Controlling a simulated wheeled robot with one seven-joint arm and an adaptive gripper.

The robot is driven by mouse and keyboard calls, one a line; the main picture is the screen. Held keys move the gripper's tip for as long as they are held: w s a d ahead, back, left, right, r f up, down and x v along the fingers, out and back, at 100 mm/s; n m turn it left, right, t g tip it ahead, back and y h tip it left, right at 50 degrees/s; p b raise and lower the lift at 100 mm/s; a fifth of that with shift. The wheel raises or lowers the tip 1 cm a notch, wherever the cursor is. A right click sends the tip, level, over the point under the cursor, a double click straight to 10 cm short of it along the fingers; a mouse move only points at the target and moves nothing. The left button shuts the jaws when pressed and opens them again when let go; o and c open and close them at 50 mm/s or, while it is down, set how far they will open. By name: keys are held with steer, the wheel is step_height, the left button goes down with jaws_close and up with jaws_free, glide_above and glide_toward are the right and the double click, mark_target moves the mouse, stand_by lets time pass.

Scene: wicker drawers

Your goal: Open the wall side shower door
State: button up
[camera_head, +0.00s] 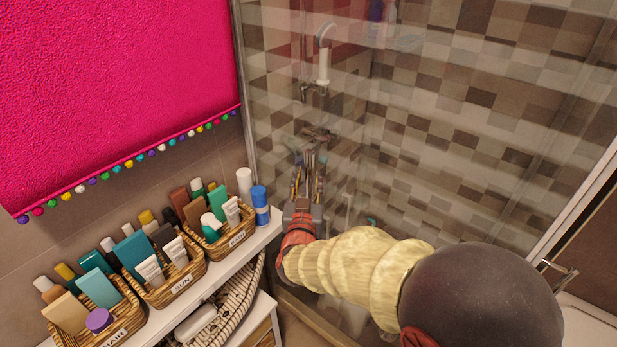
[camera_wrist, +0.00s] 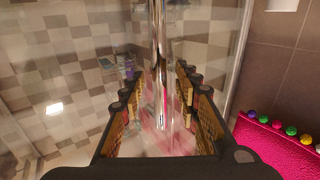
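The glass shower door (camera_head: 440,150) fills the right of the head view, with tiled walls showing through it. A shiny upright metal bar (camera_wrist: 159,50) stands in the middle of the wrist view. My gripper (camera_head: 308,172) is at the left part of the glass, near the wall side. In the wrist view my gripper (camera_wrist: 160,85) is open, one finger on each side of the bar's line. I cannot tell whether the fingers touch the bar or glass. The shower door looks shut.
A white shelf (camera_head: 245,254) with wicker baskets (camera_head: 178,286) of bottles stands left of my arm. A pink towel (camera_head: 115,85) hangs above it. A shower head (camera_head: 324,66) is behind the glass. Another metal handle (camera_head: 558,268) shows at the right.

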steer(key=shift+w, duration=1)
steer(key=shift+c, duration=1.3)
jaws_close()
